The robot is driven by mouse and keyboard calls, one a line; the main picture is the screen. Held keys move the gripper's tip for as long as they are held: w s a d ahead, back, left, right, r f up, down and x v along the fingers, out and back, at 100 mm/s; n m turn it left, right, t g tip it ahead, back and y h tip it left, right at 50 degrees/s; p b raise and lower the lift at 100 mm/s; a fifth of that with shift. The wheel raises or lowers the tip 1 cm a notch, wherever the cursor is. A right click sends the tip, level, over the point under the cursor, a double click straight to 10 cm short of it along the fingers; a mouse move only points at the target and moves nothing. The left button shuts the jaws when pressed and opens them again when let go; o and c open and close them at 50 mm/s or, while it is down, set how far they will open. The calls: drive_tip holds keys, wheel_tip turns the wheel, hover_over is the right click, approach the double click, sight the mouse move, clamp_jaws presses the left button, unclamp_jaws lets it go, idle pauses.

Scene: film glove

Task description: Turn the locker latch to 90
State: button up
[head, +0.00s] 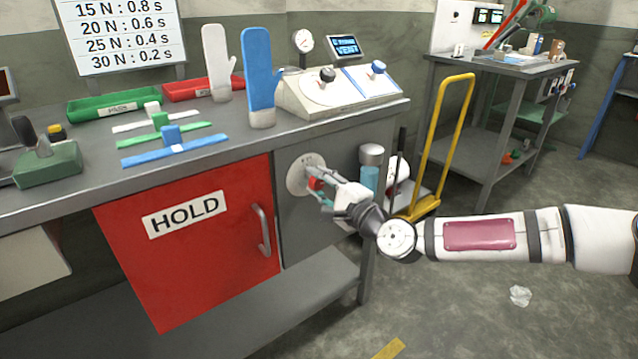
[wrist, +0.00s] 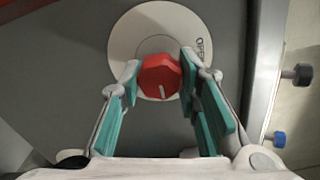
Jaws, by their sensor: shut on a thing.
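The locker latch is a red knob (wrist: 160,78) with a light pointer line on its face. It sits at the middle of a pale round dial plate (wrist: 138,30) on the grey panel beside the red locker door (head: 205,260). Part of a word is printed on the dial's right side in the wrist view. My gripper (wrist: 160,82) has its teal-lined fingers on either side of the knob, shut on it. In the head view, my gripper (head: 318,180) reaches the dial plate (head: 303,168) from the right and hides most of the knob.
The red door marked HOLD has a grey handle (head: 262,230) left of the dial. The workbench (head: 60,195) above holds trays, sliders, two upright gloves and a control box (head: 335,95). A yellow cart (head: 440,140) and a bottle (head: 370,170) stand to the right.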

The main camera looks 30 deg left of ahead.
drive_tip(key=o, duration=1.2)
drive_tip(key=shift+d, duration=0.1)
drive_tip(key=v, duration=1.2)
drive_tip(key=shift+f, duration=0.1)
